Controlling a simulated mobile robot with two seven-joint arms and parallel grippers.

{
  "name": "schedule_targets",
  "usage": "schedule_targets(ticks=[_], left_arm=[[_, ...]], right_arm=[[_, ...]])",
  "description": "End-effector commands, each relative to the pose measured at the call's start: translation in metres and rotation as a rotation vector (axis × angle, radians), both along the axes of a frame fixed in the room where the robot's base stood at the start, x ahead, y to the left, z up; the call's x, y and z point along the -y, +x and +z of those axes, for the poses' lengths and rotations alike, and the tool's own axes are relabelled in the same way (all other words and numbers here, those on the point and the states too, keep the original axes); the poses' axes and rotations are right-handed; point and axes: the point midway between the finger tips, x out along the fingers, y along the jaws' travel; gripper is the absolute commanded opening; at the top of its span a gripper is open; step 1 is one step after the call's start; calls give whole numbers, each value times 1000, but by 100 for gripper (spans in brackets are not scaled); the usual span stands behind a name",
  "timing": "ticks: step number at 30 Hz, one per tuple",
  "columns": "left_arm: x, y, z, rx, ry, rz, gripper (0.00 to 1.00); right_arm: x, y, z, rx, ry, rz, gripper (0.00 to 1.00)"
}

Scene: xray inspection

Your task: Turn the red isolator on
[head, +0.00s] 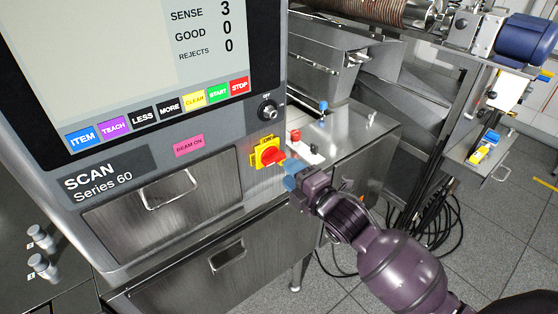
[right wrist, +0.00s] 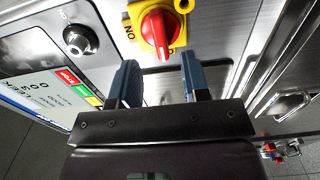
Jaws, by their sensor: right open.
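The red isolator (head: 270,155) is a red rotary knob on a yellow plate at the right side of the Scan Series 60 machine front. In the right wrist view the red knob (right wrist: 158,27) sits ahead of the fingers, with "ON" readable on the left of its yellow plate. My right gripper (head: 287,172) is just right of and slightly below the isolator in the head view. Its blue fingers (right wrist: 158,80) are open, and the knob lies beyond the gap between them, apart from both. My left gripper is not in view.
A black key switch (head: 268,108) sits above the isolator, and a pink "BEAM ON" label (head: 189,146) is to its left. A steel cabinet (head: 350,135) with red and blue knobs stands to the right. Black cables (head: 437,215) lie on the tiled floor.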

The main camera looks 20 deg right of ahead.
Motion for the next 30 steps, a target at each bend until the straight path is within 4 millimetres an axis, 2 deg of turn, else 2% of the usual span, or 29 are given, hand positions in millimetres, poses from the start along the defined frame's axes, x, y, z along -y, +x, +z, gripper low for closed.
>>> schedule_targets(ticks=[3,9,22,30], left_arm=[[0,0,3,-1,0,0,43],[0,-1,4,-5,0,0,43],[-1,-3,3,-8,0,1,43],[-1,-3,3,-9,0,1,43]], right_arm=[[-7,19,1,1,0,0,43],[-14,40,1,0,0,0,43],[-17,47,0,0,0,0,43],[-17,47,0,0,0,0,3]])
